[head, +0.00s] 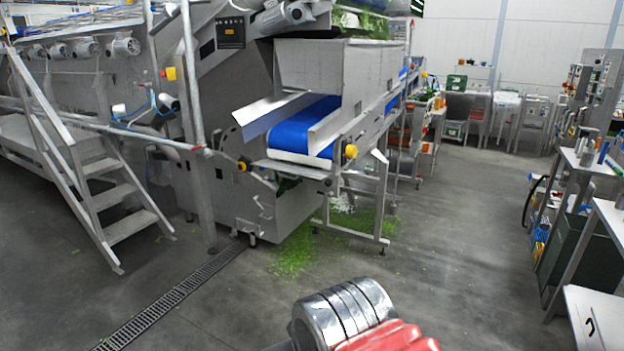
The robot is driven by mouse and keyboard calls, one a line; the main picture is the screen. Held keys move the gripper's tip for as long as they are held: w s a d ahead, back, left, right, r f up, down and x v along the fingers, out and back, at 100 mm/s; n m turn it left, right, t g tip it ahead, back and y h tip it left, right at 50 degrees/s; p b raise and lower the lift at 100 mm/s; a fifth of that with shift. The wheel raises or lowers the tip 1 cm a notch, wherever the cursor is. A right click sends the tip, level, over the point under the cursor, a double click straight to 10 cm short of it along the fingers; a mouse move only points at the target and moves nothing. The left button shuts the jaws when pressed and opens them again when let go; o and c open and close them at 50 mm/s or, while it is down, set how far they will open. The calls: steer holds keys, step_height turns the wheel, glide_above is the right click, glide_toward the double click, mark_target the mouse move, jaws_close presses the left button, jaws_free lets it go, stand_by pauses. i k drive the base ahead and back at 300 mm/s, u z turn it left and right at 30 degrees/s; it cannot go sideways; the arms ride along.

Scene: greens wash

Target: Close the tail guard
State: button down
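A conveyor with a blue belt (302,130) comes out from under a grey hopper, its tail end facing me. A flat grey metal plate (268,116) sticks out at a slant along the left side of the belt; it looks like the tail guard, swung open. The belt's end lies uncovered. Any hinge or latch is too small to make out. Part of my own arm, silver with a red section, shows at the bottom centre, well short of the conveyor. My gripper's fingers are not in view.
Yellow-and-black knobs or buttons (351,151) sit on the conveyor's frame. Green scraps (295,250) litter the floor under it. Steel stairs (105,190) stand left, a floor drain (175,297) runs in front, and benches (590,180) line the right. The floor between is clear.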

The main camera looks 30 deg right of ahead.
mark_target(298, 170)
steer(key=z, duration=0.4)
steer(key=i, duration=2.5)
steer(key=u, duration=1.2)
steer(key=i, duration=0.75)
steer(key=u, duration=0.5)
